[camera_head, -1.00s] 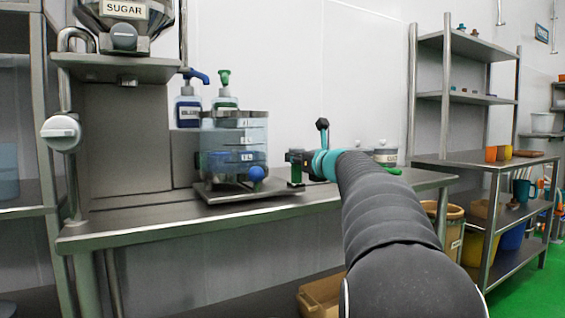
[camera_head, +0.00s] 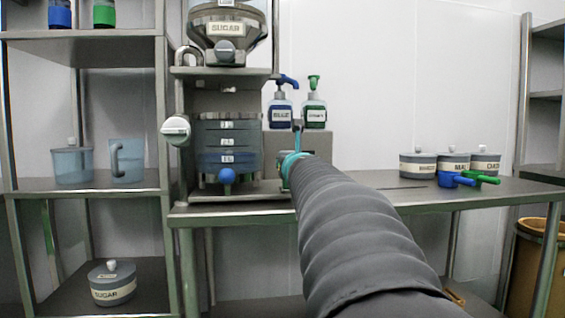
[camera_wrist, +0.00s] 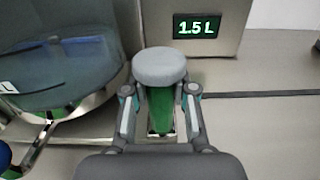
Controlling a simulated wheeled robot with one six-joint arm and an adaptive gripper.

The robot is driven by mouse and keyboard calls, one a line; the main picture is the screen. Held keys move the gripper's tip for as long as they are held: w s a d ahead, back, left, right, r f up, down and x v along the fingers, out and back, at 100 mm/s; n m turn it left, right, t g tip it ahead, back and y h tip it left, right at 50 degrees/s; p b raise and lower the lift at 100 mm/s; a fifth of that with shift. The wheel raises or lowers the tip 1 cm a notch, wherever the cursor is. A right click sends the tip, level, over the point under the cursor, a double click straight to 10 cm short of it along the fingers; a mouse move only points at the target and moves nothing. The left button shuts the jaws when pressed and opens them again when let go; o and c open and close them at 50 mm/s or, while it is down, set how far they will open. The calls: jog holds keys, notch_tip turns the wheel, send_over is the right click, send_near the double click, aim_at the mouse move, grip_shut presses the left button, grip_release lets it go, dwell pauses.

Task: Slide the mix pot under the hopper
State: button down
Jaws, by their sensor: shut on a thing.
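The mix pot (camera_head: 228,138) is a clear, graduated vessel with bluish contents and a blue knob (camera_head: 227,176) low on its front. It stands on a metal sled (camera_head: 240,198), in line below the sugar hopper (camera_head: 228,28); a shelf lies between them. In the wrist view the pot (camera_wrist: 60,70) is at the left. My gripper (camera_wrist: 160,100) is shut on the sled's upright handle, with a grey round cap (camera_wrist: 160,66) and a green post (camera_wrist: 160,112), beside the pot. In the head view my arm mostly hides the gripper.
A box with a 1.5 L display (camera_wrist: 196,26) stands behind the handle. Two pump bottles, blue (camera_head: 280,105) and green (camera_head: 314,108), stand behind. Lidded tubs (camera_head: 455,162) and blue and green scoops (camera_head: 480,178) are at right. Shelves with jugs (camera_head: 126,162) stand left.

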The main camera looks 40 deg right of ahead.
jog(key=shift+a+r, duration=0.15)
jog(key=shift+r, duration=0.05)
jog(key=c, duration=0.9)
grip_release()
jog(key=shift+w+a, duration=0.15)
jog(key=shift+w, duration=0.05)
jog(key=shift+s+f, duration=0.1)
jog(key=shift+s, duration=0.15)
jog(key=v, duration=1.1)
jog(key=shift+s, duration=0.35)
